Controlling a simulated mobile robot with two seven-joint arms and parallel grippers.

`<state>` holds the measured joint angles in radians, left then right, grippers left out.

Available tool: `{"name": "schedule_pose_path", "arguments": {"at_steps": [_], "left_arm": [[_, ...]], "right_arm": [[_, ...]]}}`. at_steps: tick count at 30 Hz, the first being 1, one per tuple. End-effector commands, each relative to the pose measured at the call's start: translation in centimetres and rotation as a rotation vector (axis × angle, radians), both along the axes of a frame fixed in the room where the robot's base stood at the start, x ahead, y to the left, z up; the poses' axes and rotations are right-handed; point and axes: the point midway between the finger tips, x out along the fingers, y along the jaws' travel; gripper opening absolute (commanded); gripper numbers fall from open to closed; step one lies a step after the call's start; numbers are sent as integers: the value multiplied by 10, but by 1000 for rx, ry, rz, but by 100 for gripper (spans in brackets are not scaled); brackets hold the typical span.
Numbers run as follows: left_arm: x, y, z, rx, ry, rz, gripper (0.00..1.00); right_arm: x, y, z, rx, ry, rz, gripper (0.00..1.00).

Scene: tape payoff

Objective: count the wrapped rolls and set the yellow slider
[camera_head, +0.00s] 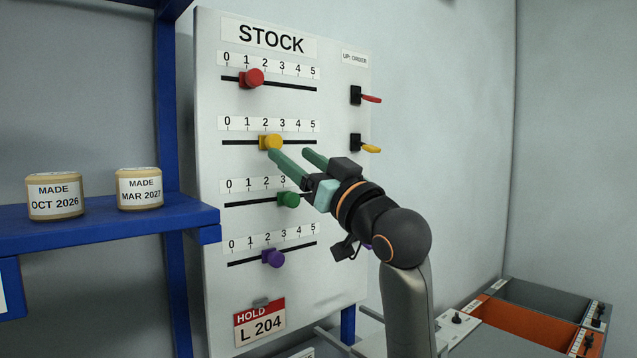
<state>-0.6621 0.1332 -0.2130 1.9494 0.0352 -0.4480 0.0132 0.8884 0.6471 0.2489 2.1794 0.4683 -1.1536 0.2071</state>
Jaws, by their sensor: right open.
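The yellow slider (272,142) sits on the second track of the white STOCK board (350,230), at about the 2 mark. My right gripper (290,153) is open in front of the board. One fingertip is just below the yellow knob, the other to its right; whether it touches cannot be told. Two rolls stand on the blue shelf at left: one labelled MADE OCT 2026 (54,197), the other MADE MAR with a year that looks like 2027 (139,188). My left gripper is out of view.
Red (254,77), green (289,199) and purple (273,258) sliders sit on the other tracks. Red and yellow switches (371,148) are at the board's right under "UP: ORDER". A "HOLD L 204" tag (260,322) hangs below. Grey and orange bins (530,330) are lower right.

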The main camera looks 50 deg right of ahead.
Motion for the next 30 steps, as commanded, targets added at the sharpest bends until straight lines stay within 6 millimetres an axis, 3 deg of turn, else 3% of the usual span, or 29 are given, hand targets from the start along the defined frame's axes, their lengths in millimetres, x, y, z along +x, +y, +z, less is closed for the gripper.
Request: {"name": "schedule_pose_path", "arguments": {"at_steps": [3,10,30], "left_arm": [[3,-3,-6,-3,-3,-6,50],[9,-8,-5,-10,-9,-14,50],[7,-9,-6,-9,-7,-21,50]], "right_arm": [[-25,3,-13,-3,-2,-2,66],[-55,6,-23,-1,-2,-1,66],[-61,7,-25,0,0,-1,66]]}}
